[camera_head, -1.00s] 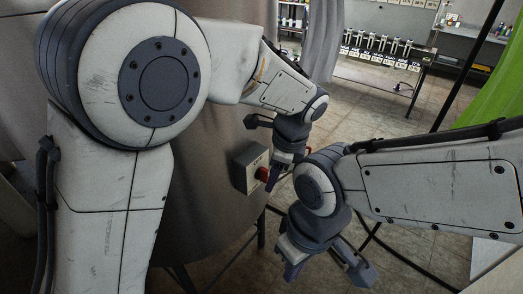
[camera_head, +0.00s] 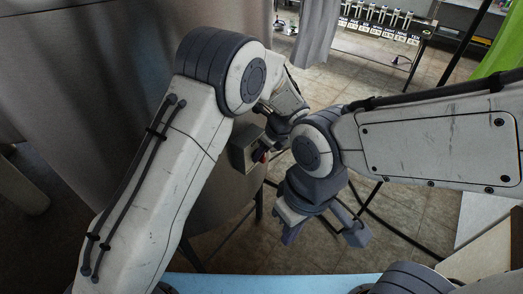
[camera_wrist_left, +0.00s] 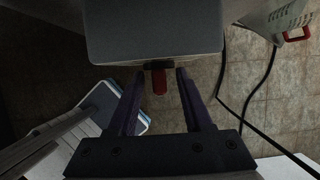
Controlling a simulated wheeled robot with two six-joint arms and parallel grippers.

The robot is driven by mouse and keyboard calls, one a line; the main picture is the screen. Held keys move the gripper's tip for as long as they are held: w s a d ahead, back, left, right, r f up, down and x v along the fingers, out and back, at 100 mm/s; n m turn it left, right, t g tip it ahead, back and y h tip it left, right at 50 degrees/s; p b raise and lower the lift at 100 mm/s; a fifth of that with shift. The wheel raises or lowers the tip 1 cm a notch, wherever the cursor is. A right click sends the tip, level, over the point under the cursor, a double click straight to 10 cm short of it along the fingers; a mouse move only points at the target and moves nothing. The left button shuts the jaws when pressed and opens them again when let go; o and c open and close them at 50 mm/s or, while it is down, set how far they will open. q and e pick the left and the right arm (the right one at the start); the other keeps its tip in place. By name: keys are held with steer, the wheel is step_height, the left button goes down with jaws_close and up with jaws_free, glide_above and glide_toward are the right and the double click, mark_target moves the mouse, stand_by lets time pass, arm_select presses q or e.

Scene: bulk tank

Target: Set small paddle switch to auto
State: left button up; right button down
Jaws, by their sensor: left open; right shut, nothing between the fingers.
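The small paddle switch is a red paddle (camera_wrist_left: 159,82) sticking out from the face of a grey box (camera_wrist_left: 155,35) in the left wrist view. In the head view the box (camera_head: 243,152) is mounted on the side of the big tank, partly covered by my left arm. My left gripper (camera_wrist_left: 160,73) is open, its two dark fingers on either side of the red paddle with a gap on each side. The paddle's labels are not visible here. My right gripper (camera_head: 290,236) is shut and empty, lower and to the right of the box.
The large grey tank (camera_head: 130,60) fills the left. A black hose (camera_wrist_left: 262,85) runs over the tiled floor, near a pale object with a red loop (camera_wrist_left: 290,20). A bench with several devices (camera_head: 385,35) stands far back.

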arm_select(q)
steer(key=shift+a+f, duration=0.1)
steer(key=shift+f, duration=0.2)
jaws_close()
steer(key=shift+f+b, duration=0.1)
steer(key=shift+b, duration=0.35)
steer(key=shift+s+a+f+n+t+h+b, duration=0.25)
steer(key=shift+n+t+h+b, duration=1.55)
steer(key=shift+b, duration=8.75)
steer(key=shift+s+a+f+m+t+h+b, duration=0.25)
steer(key=shift+t+h+b, duration=0.6)
steer(key=shift+t+b, duration=6.05)
steer(key=shift+s+a+f+n+g+h+b, duration=0.15)
steer(key=shift+f+n+g+h+b, duration=0.8)
steer(key=shift+b, duration=13.3)
steer(key=shift+r+g+h, duration=0.25)
steer(key=shift+r+h, duration=0.15)
steer(key=shift+r, duration=0.1)
